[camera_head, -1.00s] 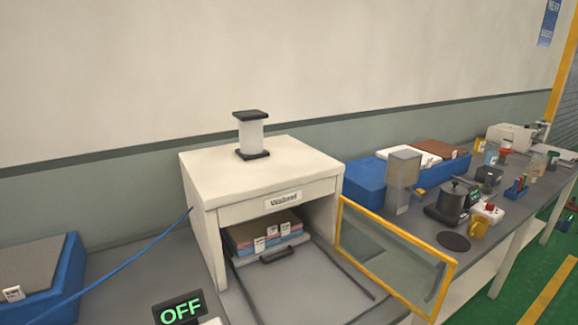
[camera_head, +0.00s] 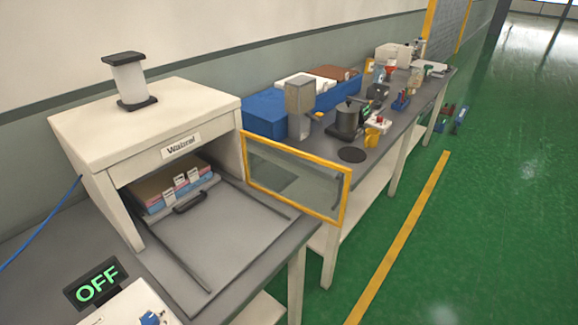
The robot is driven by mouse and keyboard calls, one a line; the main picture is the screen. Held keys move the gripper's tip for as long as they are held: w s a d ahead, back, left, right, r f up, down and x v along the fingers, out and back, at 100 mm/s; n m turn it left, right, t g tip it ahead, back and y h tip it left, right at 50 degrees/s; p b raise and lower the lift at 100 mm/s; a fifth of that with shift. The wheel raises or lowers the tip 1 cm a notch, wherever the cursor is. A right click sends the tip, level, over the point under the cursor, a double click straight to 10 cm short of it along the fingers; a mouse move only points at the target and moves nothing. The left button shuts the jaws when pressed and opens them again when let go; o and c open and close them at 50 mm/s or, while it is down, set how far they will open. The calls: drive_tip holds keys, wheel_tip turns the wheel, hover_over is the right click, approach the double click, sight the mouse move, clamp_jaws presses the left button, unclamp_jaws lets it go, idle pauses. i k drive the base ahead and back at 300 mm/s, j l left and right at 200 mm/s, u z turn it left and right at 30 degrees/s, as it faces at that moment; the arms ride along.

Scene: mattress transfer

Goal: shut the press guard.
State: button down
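The press (camera_head: 150,115) is a white box labelled "Walzrei" or similar on the bench at left, with a white cylinder between black plates on top. Its front is open. The press guard (camera_head: 297,171) is a clear panel in a yellow frame, swung open to the right of the opening. Inside the press sits a drawer or tray with a black handle (camera_head: 190,203), bearing stacked pink, blue and brown layers (camera_head: 170,187) with white tags. A dark display reading OFF (camera_head: 96,284) stands at lower left. My gripper is not in view.
Right of the guard, the grey bench (camera_head: 388,140) carries blue bins (camera_head: 265,113), a grey upright container (camera_head: 300,105), a dark pot (camera_head: 347,120) and a yellow cup (camera_head: 372,137). Green floor (camera_head: 480,220) with a yellow line lies open to the right. A blue cable runs at far left.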

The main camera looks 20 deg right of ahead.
sight(342, 170)
drive_tip(key=i+l+z, duration=0.1)
drive_tip(key=z, duration=1.35)
drive_tip(key=i+z, duration=0.5)
drive_tip(key=i, duration=1.1)
drive_tip(key=i+u, duration=0.15)
drive_tip(key=i, duration=0.5)
drive_tip(key=i+u, duration=0.2)
drive_tip(key=i, duration=0.45)
drive_tip(key=i+l+u, duration=0.15)
drive_tip(key=i, duration=0.45)
drive_tip(key=i+u, duration=0.3)
drive_tip(key=u, duration=0.15)
drive_tip(key=i+l+u, duration=0.1)
drive_tip(key=i+u, duration=0.3)
drive_tip(key=i+l+u, duration=0.2)
drive_tip(key=u, duration=2.95)
